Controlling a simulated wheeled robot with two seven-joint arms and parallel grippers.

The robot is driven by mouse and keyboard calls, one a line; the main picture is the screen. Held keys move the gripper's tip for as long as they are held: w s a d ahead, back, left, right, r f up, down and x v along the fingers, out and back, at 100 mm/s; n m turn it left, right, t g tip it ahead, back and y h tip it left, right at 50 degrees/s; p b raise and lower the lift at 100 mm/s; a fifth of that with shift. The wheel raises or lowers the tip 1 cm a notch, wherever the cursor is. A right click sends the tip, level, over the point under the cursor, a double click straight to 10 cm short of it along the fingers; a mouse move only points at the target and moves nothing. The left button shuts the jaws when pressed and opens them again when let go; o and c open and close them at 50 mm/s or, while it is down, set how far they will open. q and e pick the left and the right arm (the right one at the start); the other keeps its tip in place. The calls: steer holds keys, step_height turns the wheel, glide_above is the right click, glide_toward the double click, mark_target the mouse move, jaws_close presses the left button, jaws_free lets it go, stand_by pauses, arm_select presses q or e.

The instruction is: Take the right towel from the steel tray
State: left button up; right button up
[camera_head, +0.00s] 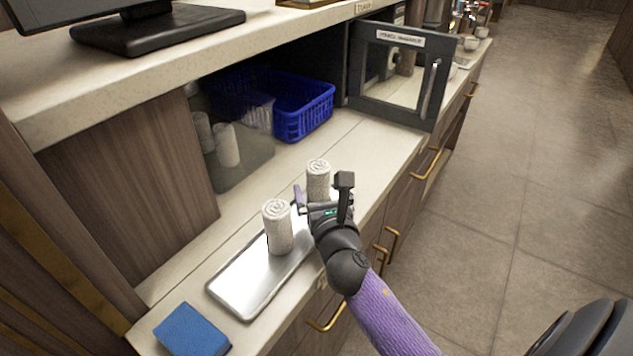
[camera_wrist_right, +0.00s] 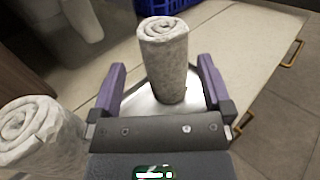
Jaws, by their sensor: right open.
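Two rolled white towels stand upright on the steel tray (camera_head: 243,285). The left towel (camera_head: 278,228) is nearer the middle of the tray; it also shows at the left edge of the right wrist view (camera_wrist_right: 38,132). The right towel (camera_head: 318,180) stands towards the tray's far end. My right gripper (camera_head: 312,200) is open at the right towel, its arm coming from the lower right. In the right wrist view the right towel (camera_wrist_right: 164,62) stands between and beyond the two purple fingers, with gaps on both sides. My left gripper is out of view.
A blue sponge (camera_head: 191,330) lies on the counter at the near end of the tray. A blue basket (camera_head: 303,108) sits under the upper shelf. An open appliance door (camera_head: 400,75) stands behind the towels. Bare counter (camera_head: 375,150) lies between tray and door.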

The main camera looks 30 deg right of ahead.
steer(key=x, duration=0.3)
steer(key=b+x, duration=0.1)
steer(key=x, duration=0.1)
steer(key=shift+s+d+r, duration=0.1)
steer(key=shift+s+d, duration=0.05)
steer(key=shift+d, duration=0.1)
steer(key=shift+w+d+r, duration=0.1)
steer(key=shift+w, duration=0.2)
